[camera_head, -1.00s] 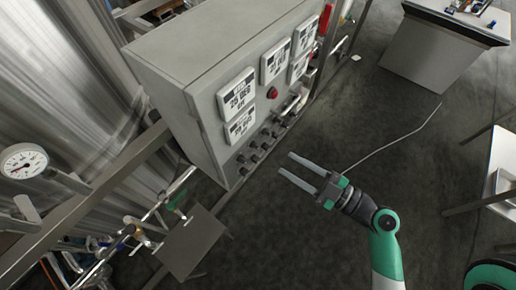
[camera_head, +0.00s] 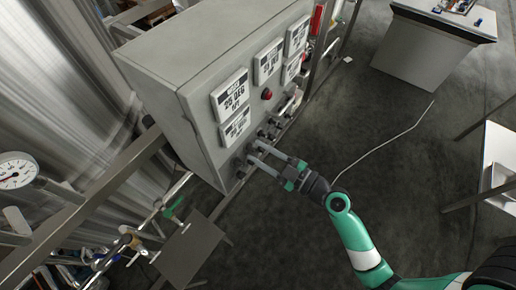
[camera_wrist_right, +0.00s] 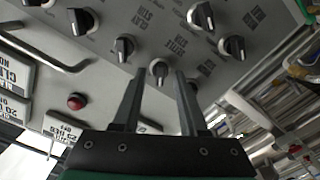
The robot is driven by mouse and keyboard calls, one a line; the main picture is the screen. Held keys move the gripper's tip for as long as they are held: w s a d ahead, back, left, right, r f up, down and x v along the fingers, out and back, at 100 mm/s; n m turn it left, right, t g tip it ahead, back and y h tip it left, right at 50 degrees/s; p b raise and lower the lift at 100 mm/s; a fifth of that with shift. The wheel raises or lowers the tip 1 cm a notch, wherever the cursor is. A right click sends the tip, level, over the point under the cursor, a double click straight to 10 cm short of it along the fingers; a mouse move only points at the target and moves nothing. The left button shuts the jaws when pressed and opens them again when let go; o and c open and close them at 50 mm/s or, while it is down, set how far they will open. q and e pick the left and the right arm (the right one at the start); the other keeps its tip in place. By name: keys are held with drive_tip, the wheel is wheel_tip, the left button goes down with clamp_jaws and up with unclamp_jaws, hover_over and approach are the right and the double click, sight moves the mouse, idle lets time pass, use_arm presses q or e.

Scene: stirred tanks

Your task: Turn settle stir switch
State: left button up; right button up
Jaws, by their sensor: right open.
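The grey control box (camera_head: 212,150) carries a row of dark rotary switches low on its front. My left gripper is not in view.
Pipes, valves and a grey plate (camera_head: 190,250) lie at the lower left, with a dial gauge (camera_head: 15,171). The floor right of the box is open, with a thin cable (camera_head: 385,148).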

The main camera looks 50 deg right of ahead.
drive_tip(key=shift+w, duration=0.45)
clamp_jaws()
drive_tip(key=shift+m, duration=1.3)
drive_tip(key=m, duration=0.2)
drive_tip(key=shift+m, duration=0.4)
drive_tip(key=m, duration=0.6)
drive_tip(key=shift+m, duration=0.4)
